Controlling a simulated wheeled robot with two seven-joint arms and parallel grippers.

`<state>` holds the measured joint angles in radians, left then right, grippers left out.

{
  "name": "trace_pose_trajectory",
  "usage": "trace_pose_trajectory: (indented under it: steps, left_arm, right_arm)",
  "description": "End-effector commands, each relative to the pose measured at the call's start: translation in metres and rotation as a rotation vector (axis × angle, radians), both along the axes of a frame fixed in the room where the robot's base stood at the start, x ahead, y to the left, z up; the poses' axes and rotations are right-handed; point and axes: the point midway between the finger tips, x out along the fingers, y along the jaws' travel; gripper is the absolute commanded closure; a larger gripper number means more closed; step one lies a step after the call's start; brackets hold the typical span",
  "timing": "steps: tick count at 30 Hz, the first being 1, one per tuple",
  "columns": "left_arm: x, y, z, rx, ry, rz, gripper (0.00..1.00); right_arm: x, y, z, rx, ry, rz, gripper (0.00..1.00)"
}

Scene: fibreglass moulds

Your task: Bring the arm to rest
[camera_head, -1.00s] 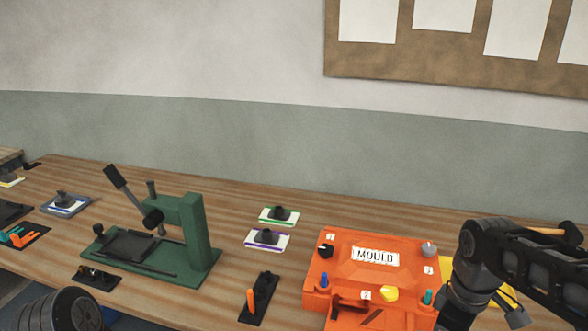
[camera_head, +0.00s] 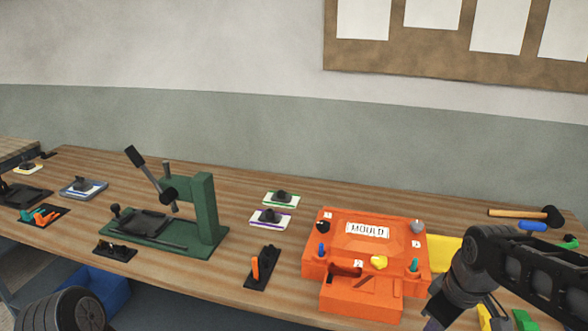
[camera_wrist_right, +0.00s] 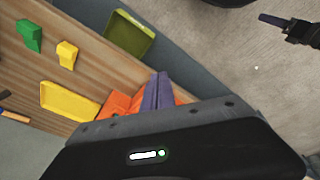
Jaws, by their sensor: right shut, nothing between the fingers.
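My right arm (camera_head: 485,270) reaches in from the right edge of the head view, beside the orange mould (camera_head: 340,258) marked MOULD. The ends of its fingers are not clear there. In the right wrist view my right gripper (camera_wrist_right: 160,88) is shut and empty, its fingers over the orange mould's edge in the picture; I cannot tell the height. A dark link of my left arm (camera_head: 68,312) shows at the bottom left of the head view. A dark gripper-like end (camera_wrist_right: 285,25) at the wrist view's top right looks like my left gripper; its jaws are too small to judge.
A green lever press (camera_head: 205,215) stands left of the mould. Two small trowels on cards (camera_head: 270,218) and a black holder with an orange tool (camera_head: 260,268) lie between. A hammer (camera_head: 525,213) and a yellow tray (camera_wrist_right: 68,101) are on the bench. An olive bin (camera_wrist_right: 130,33) is beyond its edge.

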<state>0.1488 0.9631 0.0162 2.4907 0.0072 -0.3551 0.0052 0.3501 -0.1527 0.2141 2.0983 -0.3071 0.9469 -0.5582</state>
Motion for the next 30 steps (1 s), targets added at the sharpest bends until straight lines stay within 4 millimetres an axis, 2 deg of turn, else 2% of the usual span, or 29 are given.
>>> trace_pose_trajectory:
  steps: [5, 8, 11, 14, 15, 17, 18, 20, 22, 24, 27, 30]
  left_arm:
    - [-0.001, 0.000, 0.000, 0.000, 0.001, 0.000, 0.38]
    - [-0.001, 0.000, 0.000, 0.000, 0.001, 0.000, 0.38]
    - [-0.001, 0.000, 0.000, 0.000, 0.001, 0.000, 0.38]
    - [-0.001, 0.000, 0.000, 0.000, 0.001, 0.000, 0.38]
    - [-0.001, 0.000, 0.000, 0.000, 0.001, 0.000, 0.38]
    - [-0.001, 0.000, 0.000, 0.000, 0.001, 0.000, 0.38]
    - [-0.001, 0.000, 0.000, 0.000, 0.001, 0.000, 0.38]
    - [-0.001, 0.000, 0.000, 0.000, 0.001, 0.000, 0.38]
    - [-0.001, 0.000, 0.000, 0.000, 0.001, 0.000, 0.38]
    - [-0.001, 0.000, 0.000, 0.000, 0.001, 0.000, 0.38]
    - [-0.001, 0.000, 0.000, 0.000, 0.001, 0.000, 0.38]
    - [-0.001, 0.000, 0.000, 0.000, 0.001, 0.000, 0.38]
  right_arm:
    - [0.031, 0.014, -0.019, 0.082, -0.111, -0.112, 1.00]
    - [0.049, 0.029, -0.042, 0.152, -0.159, -0.186, 1.00]
    - [0.065, 0.051, -0.076, 0.243, -0.190, -0.279, 1.00]
    - [0.070, 0.084, -0.131, 0.354, -0.187, -0.403, 1.00]
    - [0.066, 0.100, -0.157, 0.397, -0.174, -0.461, 1.00]
    - [0.053, 0.123, -0.199, 0.447, -0.140, -0.546, 1.00]
    - [0.039, 0.138, -0.225, 0.469, -0.112, -0.595, 1.00]
    - [0.012, 0.157, -0.261, 0.484, -0.058, -0.656, 1.00]
    - [-0.024, 0.177, -0.297, 0.480, 0.013, -0.696, 1.00]
    - [-0.062, 0.192, -0.323, 0.461, 0.089, -0.704, 1.00]
    - [-0.108, 0.208, -0.347, 0.430, 0.195, -0.688, 1.00]
    - [-0.139, 0.218, -0.360, 0.409, 0.266, -0.668, 1.00]
